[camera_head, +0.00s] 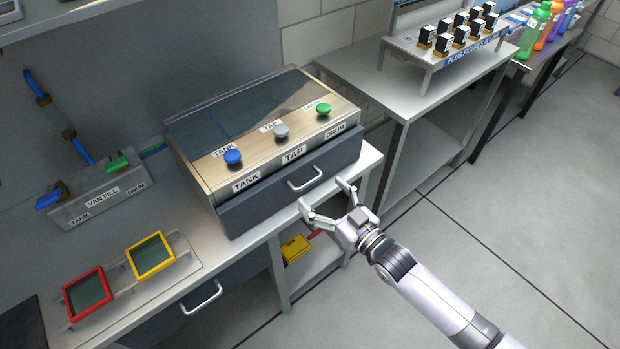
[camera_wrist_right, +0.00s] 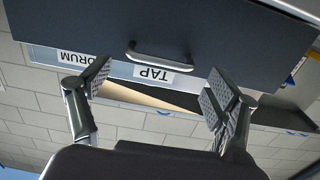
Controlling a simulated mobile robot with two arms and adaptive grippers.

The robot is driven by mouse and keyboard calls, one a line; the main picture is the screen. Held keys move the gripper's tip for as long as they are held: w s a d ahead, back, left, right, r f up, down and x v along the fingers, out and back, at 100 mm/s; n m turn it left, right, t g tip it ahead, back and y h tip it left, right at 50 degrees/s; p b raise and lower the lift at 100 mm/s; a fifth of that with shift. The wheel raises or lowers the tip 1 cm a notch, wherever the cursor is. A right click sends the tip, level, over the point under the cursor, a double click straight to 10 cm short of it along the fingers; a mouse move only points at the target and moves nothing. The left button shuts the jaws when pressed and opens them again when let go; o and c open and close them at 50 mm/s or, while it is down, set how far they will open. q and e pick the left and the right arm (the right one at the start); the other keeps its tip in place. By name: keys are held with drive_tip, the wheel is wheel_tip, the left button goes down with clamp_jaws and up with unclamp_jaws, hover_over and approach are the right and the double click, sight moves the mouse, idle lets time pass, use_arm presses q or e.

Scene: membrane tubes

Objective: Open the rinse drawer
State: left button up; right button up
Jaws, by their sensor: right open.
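A dark grey drawer front (camera_head: 268,197) with a silver bar handle (camera_head: 304,180) is set in the low front of a wood-topped box (camera_head: 255,145). It looks shut or nearly so; no label reading "rinse" shows. My right gripper (camera_head: 322,193) is open and empty, its fingers spread toward this handle from the front. In the right wrist view, upside down, the handle (camera_wrist_right: 160,57) lies ahead between the open fingers (camera_wrist_right: 160,78), apart from them. A second drawer (camera_head: 215,283) with a silver handle (camera_head: 202,297) is under the counter at lower left, shut. My left gripper is not in view.
The box top carries blue (camera_head: 232,157), grey (camera_head: 281,131) and green (camera_head: 322,109) knobs over TANK, TAP and DRUM labels. A yellow item (camera_head: 295,248) sits on a lower shelf. Open floor (camera_head: 500,220) is at right.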

sight(310, 181)
drive_tip(key=x, duration=0.5)
drive_tip(key=shift+w+a, duration=0.1)
drive_tip(key=shift+c, duration=0.4)
